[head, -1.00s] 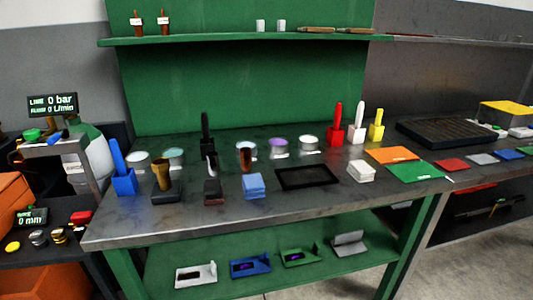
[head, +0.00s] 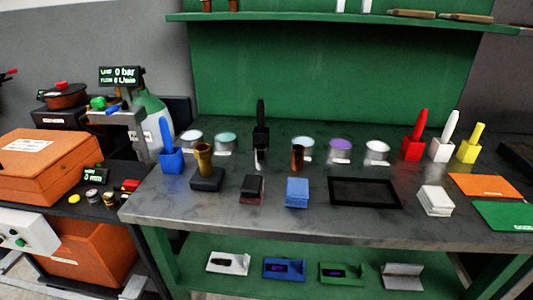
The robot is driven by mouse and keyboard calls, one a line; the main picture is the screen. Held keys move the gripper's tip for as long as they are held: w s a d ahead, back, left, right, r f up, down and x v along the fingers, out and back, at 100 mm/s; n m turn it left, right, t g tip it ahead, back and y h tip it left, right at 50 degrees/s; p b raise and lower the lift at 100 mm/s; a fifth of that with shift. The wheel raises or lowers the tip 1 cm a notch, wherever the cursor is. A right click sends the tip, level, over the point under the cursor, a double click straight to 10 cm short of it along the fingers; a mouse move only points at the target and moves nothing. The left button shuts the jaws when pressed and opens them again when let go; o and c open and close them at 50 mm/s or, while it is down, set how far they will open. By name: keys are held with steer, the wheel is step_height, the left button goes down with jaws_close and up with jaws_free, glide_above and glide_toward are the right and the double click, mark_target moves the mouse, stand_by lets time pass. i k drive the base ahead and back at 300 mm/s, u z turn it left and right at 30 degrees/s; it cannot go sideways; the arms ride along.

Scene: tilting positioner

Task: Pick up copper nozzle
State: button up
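A copper-coloured, cup-like piece (head: 297,158), most likely the copper nozzle, stands upright on the grey metal workbench (head: 225,215), behind a blue stack of pads. To its left a smaller silvery piece (head: 261,156) stands behind a dark block. Further left a brass-coloured flared piece (head: 204,158) stands at a black block (head: 207,180). My gripper is not in view.
A blue pad stack (head: 297,192), a black tray (head: 364,192) and a white stack (head: 435,200) lie along the front. Several lidded jars, such as a purple-topped one (head: 340,146), stand behind. A blue holder (head: 171,160) is at the left. The bench's front strip is clear.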

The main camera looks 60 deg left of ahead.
mark_target(298, 150)
steer(key=u, duration=0.75)
steer(key=i, duration=0.7)
steer(key=u, duration=0.85)
steer(key=i, duration=0.55)
